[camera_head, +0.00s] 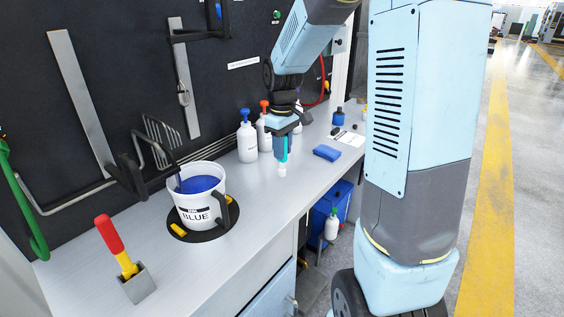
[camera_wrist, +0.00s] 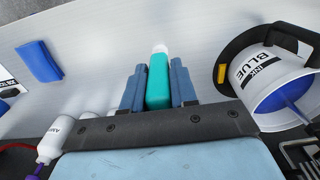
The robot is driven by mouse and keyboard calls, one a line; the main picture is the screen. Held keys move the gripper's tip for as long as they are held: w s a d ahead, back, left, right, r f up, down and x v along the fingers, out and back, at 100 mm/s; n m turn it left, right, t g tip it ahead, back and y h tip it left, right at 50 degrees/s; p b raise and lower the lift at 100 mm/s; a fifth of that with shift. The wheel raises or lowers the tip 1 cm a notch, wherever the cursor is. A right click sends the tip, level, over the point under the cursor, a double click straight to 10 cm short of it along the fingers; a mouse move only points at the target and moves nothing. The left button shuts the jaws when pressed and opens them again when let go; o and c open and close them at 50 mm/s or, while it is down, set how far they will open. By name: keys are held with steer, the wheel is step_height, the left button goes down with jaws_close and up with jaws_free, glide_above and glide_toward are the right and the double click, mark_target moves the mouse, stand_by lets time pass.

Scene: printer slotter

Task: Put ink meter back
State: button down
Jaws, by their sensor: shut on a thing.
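The white bucket labelled BLUE (camera_head: 196,212) stands on a black round mat (camera_head: 232,222). Pump bottles (camera_head: 246,142) stand along the back wall. The bench (camera_head: 258,215) is clear between bucket and sponge.

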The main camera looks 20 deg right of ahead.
steer(key=shift+w+d+f, duration=0.1)
steer(key=shift+w+f, duration=0.45)
steer(key=shift+f, duration=0.6)
steer(key=shift+w+f, duration=0.5)
steer(key=shift+f, duration=0.7)
steer(key=shift+w+d+f, duration=0.1)
steer(key=shift+w+f, duration=0.45)
steer(key=shift+f, duration=0.6)
steer(key=c, duration=0.9)
jaws_free()
steer(key=shift+f, duration=0.1)
